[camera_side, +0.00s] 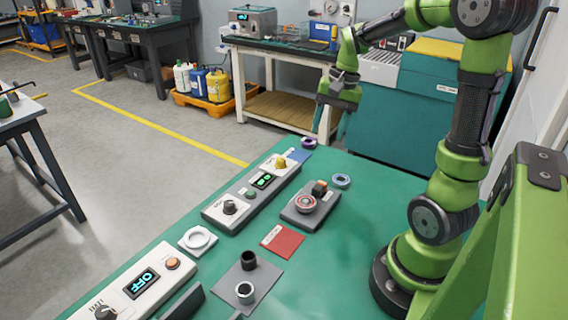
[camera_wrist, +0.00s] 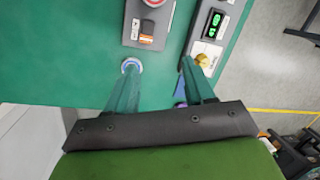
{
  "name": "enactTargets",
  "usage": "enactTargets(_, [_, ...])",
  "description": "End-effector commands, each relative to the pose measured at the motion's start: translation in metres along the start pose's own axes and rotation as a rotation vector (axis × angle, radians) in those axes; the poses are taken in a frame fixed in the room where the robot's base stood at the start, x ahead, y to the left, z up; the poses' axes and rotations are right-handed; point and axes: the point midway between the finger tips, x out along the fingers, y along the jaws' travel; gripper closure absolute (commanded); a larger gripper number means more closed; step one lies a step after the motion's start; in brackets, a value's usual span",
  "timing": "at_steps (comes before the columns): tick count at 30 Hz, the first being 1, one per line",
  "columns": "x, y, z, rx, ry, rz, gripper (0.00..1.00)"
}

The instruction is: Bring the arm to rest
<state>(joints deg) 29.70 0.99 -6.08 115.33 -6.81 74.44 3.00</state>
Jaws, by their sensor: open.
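My green arm reaches over the far end of the green table in the side view. My gripper (camera_side: 330,130) points down with its two teal fingers apart, and nothing shows between them. In the wrist view my gripper (camera_wrist: 160,68) is also open and empty. A blue ring (camera_side: 341,181) lies on the table; in the wrist view it shows by the left fingertip (camera_wrist: 132,65). A purple ring (camera_side: 308,142) lies at the table's far end and is partly hidden by the right finger in the wrist view.
A control box with a green display (camera_side: 262,181) and a small device with a red ring (camera_side: 305,203) stand nearby.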

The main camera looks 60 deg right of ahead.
Motion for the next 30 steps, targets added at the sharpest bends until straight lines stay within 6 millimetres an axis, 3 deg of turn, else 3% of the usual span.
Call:
enactTargets(1, [-0.004, -0.010, 0.022, -0.094, 0.043, -0.029, 0.47])
enactTargets(4, [-0.010, -0.024, 0.062, -0.279, 0.133, -0.088, 0.47])
enactTargets(9, [-0.018, -0.035, 0.130, -0.568, 0.269, -0.205, 0.47])
enactTargets(15, [-0.025, -0.034, 0.184, -0.762, 0.338, -0.313, 0.47])
enactTargets(20, [-0.033, -0.035, 0.199, -0.818, 0.353, -0.355, 0.47])
enactTargets(30, [-0.033, -0.036, 0.200, -0.818, 0.350, -0.353, 0.47])
